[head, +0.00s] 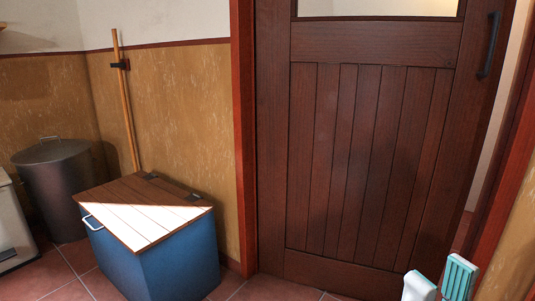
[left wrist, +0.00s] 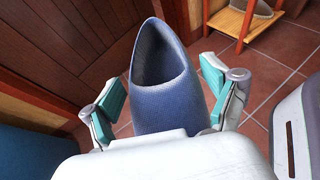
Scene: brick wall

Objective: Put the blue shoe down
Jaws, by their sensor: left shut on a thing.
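The blue shoe (left wrist: 165,90) shows in the left wrist view, its opening toward the camera. It sits between the two teal-padded fingers of my left gripper (left wrist: 162,88), which is shut on it. The white gripper body hides the shoe's near end. Neither the shoe nor my left gripper shows in the head view. My right gripper (head: 440,282) is at the bottom right of the head view, in front of the door, with its fingers apart and nothing visible between them.
A blue chest (head: 150,262) with a wooden lid stands left of the brown door (head: 365,150). A dark bin (head: 58,190) and a wooden pole (head: 126,105) are behind it. A small wooden rack (left wrist: 240,25) stands on the tiled floor (left wrist: 265,75), with open tiles before it.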

